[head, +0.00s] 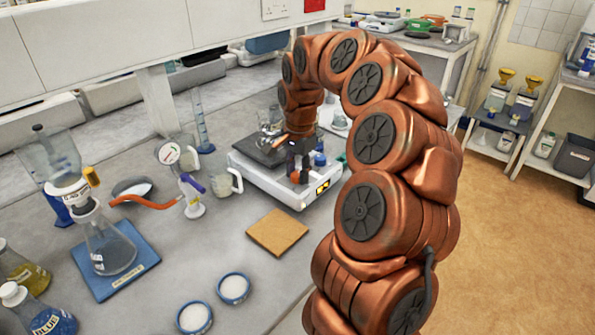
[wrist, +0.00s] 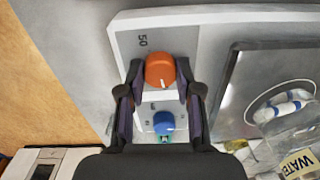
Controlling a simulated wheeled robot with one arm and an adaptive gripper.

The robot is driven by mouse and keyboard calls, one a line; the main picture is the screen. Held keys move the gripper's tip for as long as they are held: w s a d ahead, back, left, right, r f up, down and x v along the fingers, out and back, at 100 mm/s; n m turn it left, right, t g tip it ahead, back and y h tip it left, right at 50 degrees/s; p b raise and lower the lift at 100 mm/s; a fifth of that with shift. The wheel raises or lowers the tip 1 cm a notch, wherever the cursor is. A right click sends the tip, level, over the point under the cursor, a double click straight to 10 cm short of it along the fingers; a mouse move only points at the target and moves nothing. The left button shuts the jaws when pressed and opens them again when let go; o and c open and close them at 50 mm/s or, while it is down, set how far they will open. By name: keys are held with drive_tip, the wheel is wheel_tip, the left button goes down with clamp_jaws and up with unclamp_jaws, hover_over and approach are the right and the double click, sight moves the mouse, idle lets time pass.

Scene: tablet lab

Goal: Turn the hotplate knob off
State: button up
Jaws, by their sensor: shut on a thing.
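The hotplate (head: 262,178) is a white unit with a dark square top plate, in the middle of the head view; its corner also shows in the wrist view (wrist: 210,35). Its orange knob (wrist: 160,70) has a short white line at its lower edge in the wrist view. A blue knob (wrist: 164,123) sits just below it, between my fingers' lower parts. My gripper (wrist: 160,88) is shut on the orange knob, one fingertip at each side. In the head view my gripper (head: 299,168) is over the front of the hotplate and partly hides the knobs.
A brown square mat (head: 277,232) lies in front of the hotplate. A flask on a blue mat (head: 128,275) and a handled beaker (head: 226,183) stand left.

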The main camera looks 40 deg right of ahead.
clamp_jaws()
drive_tip(key=shift+f+n, duration=0.1)
drive_tip(key=shift+n, duration=0.2)
drive_tip(key=shift+n+b, duration=0.9)
drive_tip(key=shift+n, duration=0.1)
drive_tip(key=n+b, duration=0.1)
drive_tip(key=n, duration=0.3)
drive_tip(key=shift+b, duration=0.3)
drive_tip(key=n, duration=0.9)
drive_tip(key=shift+n, duration=0.3)
